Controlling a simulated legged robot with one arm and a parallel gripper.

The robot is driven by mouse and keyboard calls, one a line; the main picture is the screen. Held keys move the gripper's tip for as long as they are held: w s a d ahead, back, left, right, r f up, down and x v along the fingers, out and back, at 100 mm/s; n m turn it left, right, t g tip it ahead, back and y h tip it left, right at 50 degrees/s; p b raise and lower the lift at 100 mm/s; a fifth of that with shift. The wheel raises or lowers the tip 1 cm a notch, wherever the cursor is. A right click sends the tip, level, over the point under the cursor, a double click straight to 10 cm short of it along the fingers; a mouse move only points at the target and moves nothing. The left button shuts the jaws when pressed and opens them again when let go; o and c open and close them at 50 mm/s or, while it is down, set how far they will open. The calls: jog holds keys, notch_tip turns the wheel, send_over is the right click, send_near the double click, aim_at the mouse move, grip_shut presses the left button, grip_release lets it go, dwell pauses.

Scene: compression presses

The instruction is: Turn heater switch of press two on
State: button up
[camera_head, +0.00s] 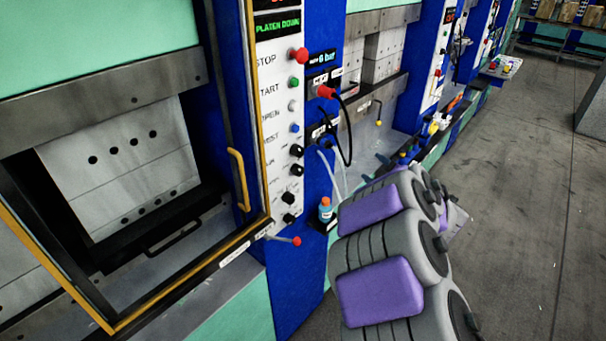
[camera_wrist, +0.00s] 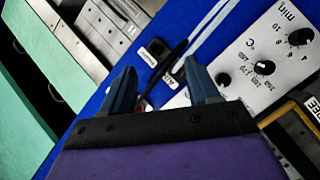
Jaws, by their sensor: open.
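My gripper (camera_wrist: 160,88) is open, with its two blue-grey fingers apart and nothing clearly held between them. In the wrist view a white control panel (camera_wrist: 245,50) lies beyond and to the right of the fingers. It bears black knobs (camera_wrist: 264,67) with printed scales. A small black fitting (camera_wrist: 158,48) and a dark rod show on the blue post beyond the gap between the fingers. I cannot tell which control is the heater switch or which press is number two. In the head view my arm reaches past the nearest press's panel (camera_head: 278,100).
The nearest press has a yellow-edged guard with a yellow handle (camera_head: 238,178) and a red-knobbed lever (camera_head: 297,241). A small bottle (camera_head: 325,209) stands on a side shelf. More presses line the left side. The grey floor (camera_head: 530,180) at right is open.

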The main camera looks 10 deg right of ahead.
jog(key=a+f+n+y, duration=0.2)
jog(key=a+f+y, duration=0.2)
jog(key=n+g+y, duration=0.1)
jog(key=n+y, duration=0.1)
jog(key=y, duration=0.3)
send_near(301, 172)
jog(key=b+x, duration=0.2)
jog(key=x, duration=0.7)
jog(key=shift+w+a, duration=0.1)
jog(key=c, duration=1)
